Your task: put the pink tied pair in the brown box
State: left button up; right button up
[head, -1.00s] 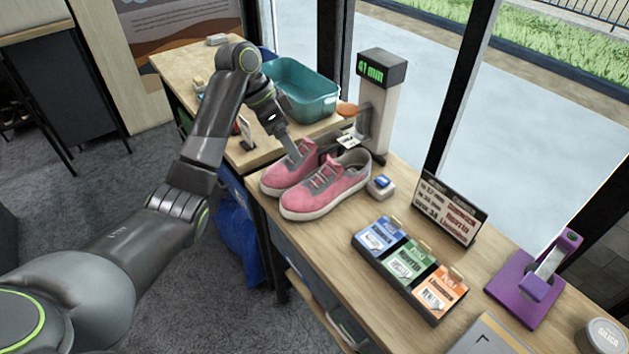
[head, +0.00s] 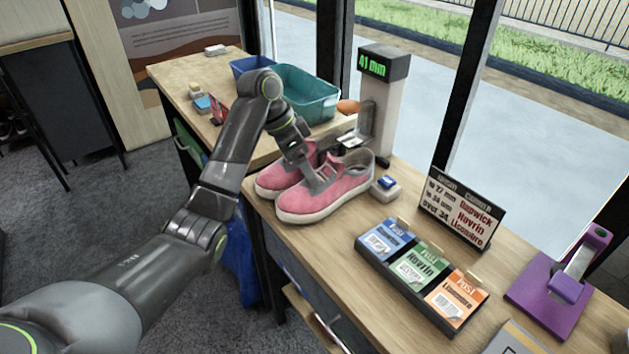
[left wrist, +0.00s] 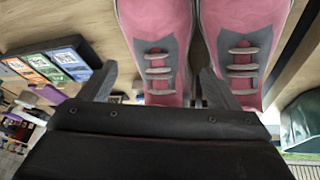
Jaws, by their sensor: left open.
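The pink pair of sneakers (head: 325,196) stands side by side at the wooden counter's near left end, with grey tongues and white soles. They also fill the top of the left wrist view (left wrist: 158,28); whether they are tied together I cannot tell. My left gripper (head: 316,182) is at the top of the near shoe, open. In the left wrist view its fingers (left wrist: 159,78) stand apart around the left-hand shoe's laces, one finger toward the gap between the shoes. I cannot tell whether they touch. No brown box is clearly in view. My right gripper is not in view.
A grey post with a "41 mm" display (head: 384,95) stands behind the shoes. A teal bin (head: 310,95) is at the back. A small white-and-blue block (head: 385,188), a card tray (head: 410,292), a sign (head: 460,208) and a purple stand (head: 555,295) lie to the right.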

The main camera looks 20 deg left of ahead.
pick_arm(q)
jog(key=x, duration=0.4)
jog(key=shift+d+f, duration=0.3)
jog(key=shift+d, duration=0.05)
jog(key=c, duration=1.2)
jog(key=shift+r, duration=0.1)
jog(key=shift+c, duration=0.7)
jog(key=shift+r, duration=0.1)
